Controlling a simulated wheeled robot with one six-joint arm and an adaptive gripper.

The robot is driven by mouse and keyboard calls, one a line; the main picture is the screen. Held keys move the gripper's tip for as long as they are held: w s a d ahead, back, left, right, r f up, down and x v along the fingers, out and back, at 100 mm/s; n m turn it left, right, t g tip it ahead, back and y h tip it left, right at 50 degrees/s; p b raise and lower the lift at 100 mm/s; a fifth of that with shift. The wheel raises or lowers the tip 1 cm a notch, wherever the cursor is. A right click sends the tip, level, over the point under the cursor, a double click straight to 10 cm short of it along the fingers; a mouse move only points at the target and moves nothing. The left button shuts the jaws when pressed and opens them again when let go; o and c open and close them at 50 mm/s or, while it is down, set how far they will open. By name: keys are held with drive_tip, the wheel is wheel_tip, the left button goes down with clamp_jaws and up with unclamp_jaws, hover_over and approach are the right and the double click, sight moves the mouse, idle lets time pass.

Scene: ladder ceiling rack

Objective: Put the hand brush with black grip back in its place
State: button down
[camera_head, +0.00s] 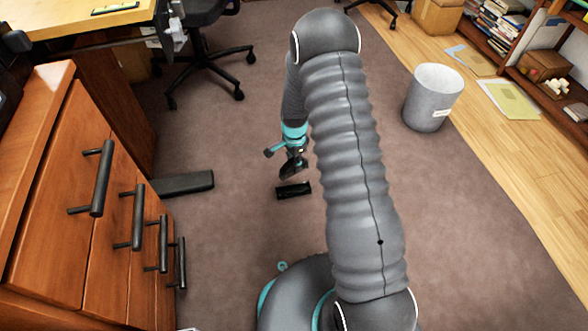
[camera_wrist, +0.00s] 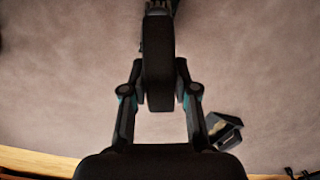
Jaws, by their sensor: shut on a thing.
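My gripper (camera_head: 292,164) hangs over the carpet left of my arm in the head view. In the wrist view my gripper (camera_wrist: 159,85) is shut on a long black thing, which I take to be the hand brush (camera_wrist: 158,60). It runs upward in that picture, with a narrower dark part at the top edge. In the head view a black bar (camera_head: 294,190) shows just below the fingertips. I cannot tell there whether it is the held brush or lies on the floor. The brush's place cannot be made out in either view.
A wooden drawer cabinet (camera_head: 92,190) with black handles stands at left, below a desk (camera_head: 75,28). Office chair legs (camera_head: 207,72) stand behind. A grey waste bin (camera_head: 433,97) and shelves (camera_head: 520,85) are at right. Carpet around the gripper is mostly clear. A dark angular object (camera_wrist: 224,130) shows lower right.

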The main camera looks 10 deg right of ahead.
sight(294, 173)
wheel_tip(294, 173, down, 5)
drive_tip(key=m, duration=0.4)
drive_tip(key=shift+s+f+p, duration=0.1)
drive_tip(key=shift+s+p, duration=0.05)
drive_tip(key=shift+p, duration=0.15)
drive_tip(key=shift+f+b, duration=1.85)
drive_tip(key=shift+f, duration=0.4)
drive_tip(key=shift+f+b, duration=0.2)
drive_tip(key=shift+b, duration=0.15)
drive_tip(key=shift+f, duration=0.65)
drive_tip(key=shift+f, duration=0.55)
drive_tip(key=c, duration=0.8)
unclamp_jaws()
